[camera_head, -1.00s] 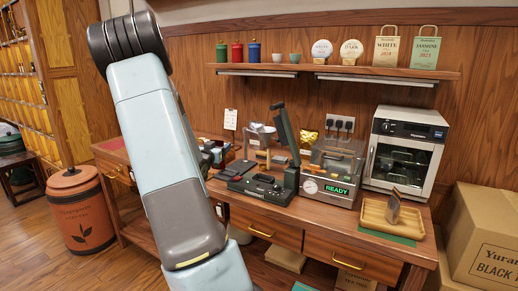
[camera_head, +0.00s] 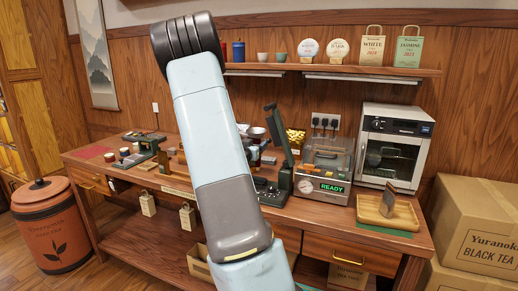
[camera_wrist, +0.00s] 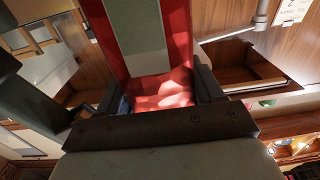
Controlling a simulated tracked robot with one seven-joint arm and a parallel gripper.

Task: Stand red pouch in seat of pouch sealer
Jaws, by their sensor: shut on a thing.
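The red pouch (camera_wrist: 178,20) is between the fingers of my gripper (camera_wrist: 160,98) in the wrist view. It has a grey-green label (camera_wrist: 143,35), and its top runs out of the picture. My gripper is shut on it. In the head view my arm hides the pouch and most of the gripper. A black machine with a raised arm (camera_head: 282,135) stands on the bench just right of my arm and looks like the pouch sealer. Its black base (camera_head: 270,190) is partly hidden by my arm, and I cannot make out its seat.
Right of the black machine stands a clear-lidded machine (camera_head: 325,170) with a READY display. A white oven (camera_head: 393,145) and a wooden tray (camera_head: 402,214) with an upright brown item follow. A shelf (camera_head: 350,70) runs above. Cardboard boxes (camera_head: 480,225) stand at the right.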

